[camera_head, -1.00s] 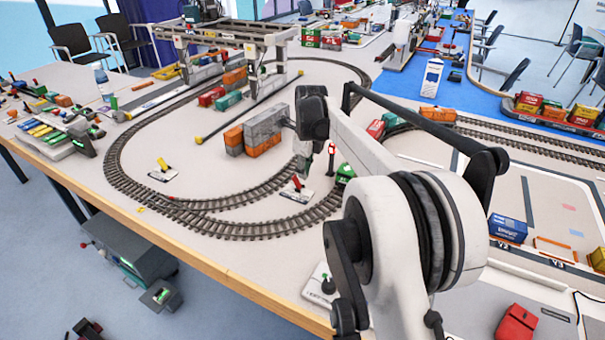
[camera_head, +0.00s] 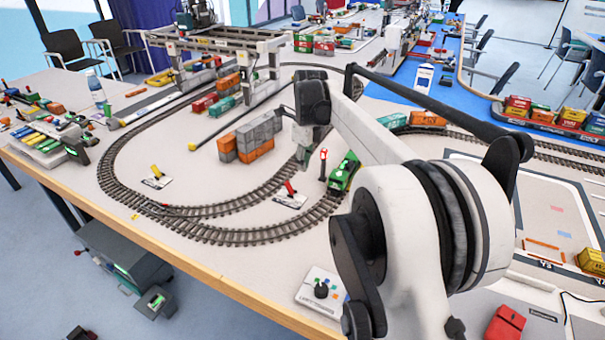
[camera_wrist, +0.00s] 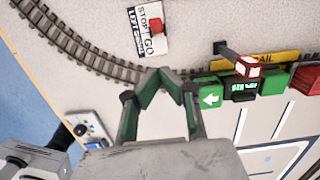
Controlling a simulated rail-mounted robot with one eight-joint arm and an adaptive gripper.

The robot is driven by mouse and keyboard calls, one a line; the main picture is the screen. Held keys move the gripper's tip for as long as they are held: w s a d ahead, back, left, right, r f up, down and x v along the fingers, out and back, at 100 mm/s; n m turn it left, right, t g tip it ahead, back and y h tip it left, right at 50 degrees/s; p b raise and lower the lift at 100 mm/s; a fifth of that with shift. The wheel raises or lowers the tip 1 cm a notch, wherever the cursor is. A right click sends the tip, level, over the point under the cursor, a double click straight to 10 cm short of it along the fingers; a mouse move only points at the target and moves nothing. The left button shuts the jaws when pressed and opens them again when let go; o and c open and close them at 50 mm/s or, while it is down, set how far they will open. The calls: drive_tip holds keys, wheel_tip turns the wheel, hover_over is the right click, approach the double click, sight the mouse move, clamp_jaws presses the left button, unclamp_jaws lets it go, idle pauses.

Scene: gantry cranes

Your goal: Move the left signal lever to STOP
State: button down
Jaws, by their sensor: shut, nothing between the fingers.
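The left signal lever is a red lever (camera_head: 290,188) on a small white plate (camera_head: 288,202) inside the track curve. In the wrist view its red knob (camera_wrist: 156,25) stands on a plate (camera_wrist: 139,38) lettered LEFT, STOP and GO, near the top of the picture. I cannot tell clearly which end it leans to. My gripper (camera_wrist: 163,84) is shut and empty, with its green-grey fingertips apart from the lever, below the plate in the picture. In the head view my gripper (camera_head: 303,156) is partly hidden by the wrist, behind the lever plate.
A green locomotive (camera_head: 343,173) stands on the track to the right, close to a signal post (camera_head: 323,164). Grey and orange containers (camera_head: 250,138) stand behind the plate. Another plate with a yellow lever (camera_head: 156,172) lies further left.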

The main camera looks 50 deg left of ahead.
wheel_tip(320, 180, up, 6)
drive_tip(key=a, duration=0.1)
drive_tip(key=shift+s+a+p, duration=0.15)
drive_tip(key=shift+s+p, duration=0.15)
drive_tip(key=shift+p, duration=0.05)
idle(0.3)
